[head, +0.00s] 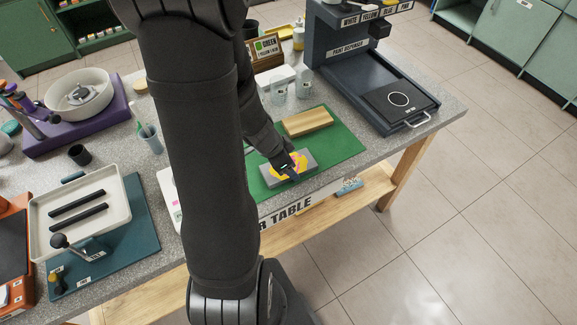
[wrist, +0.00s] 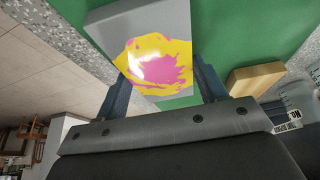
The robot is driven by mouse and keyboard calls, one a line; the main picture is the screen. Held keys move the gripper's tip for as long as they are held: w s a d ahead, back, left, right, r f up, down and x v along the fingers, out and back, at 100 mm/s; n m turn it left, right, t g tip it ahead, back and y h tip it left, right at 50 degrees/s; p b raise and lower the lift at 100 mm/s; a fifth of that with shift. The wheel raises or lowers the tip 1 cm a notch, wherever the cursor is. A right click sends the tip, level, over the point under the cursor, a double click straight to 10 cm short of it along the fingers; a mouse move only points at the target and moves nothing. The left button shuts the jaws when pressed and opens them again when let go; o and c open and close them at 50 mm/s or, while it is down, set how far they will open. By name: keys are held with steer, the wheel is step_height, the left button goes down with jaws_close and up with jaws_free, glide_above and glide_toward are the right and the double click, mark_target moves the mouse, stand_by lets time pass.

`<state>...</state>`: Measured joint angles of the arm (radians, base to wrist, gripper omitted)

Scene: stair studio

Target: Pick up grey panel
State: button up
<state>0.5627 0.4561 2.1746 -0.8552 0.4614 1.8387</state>
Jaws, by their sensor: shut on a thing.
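The grey panel (head: 306,158) carries a splash of yellow and pink paint. It lies on or just above the green mat (head: 343,140); I cannot tell if it touches the mat. My gripper (head: 290,170) is over the panel and shut on it. In the wrist view the grey panel (wrist: 112,22) sits between the two fingers of my gripper (wrist: 160,85), one at each side edge. The paint, with a bright glare on it, faces the wrist camera. My arm hides part of the mat in the head view.
A wooden block (head: 307,122) lies behind the panel on the mat. Clear cups (head: 303,88) stand farther back. A dark paint dispenser (head: 345,50) is at the back right. A white tray (head: 80,213) with black bars is at left. The table's front edge is close to the panel.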

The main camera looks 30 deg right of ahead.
steer(key=shift+r, duration=0.15)
steer(key=shift+r, duration=0.5)
step_height(320, 180, up, 3)
steer(key=shift+f, duration=0.2)
steer(key=s+d+r, duration=0.3)
steer(key=s+r, duration=0.4)
steer(key=s, duration=0.4)
steer(key=shift+d, duration=0.3)
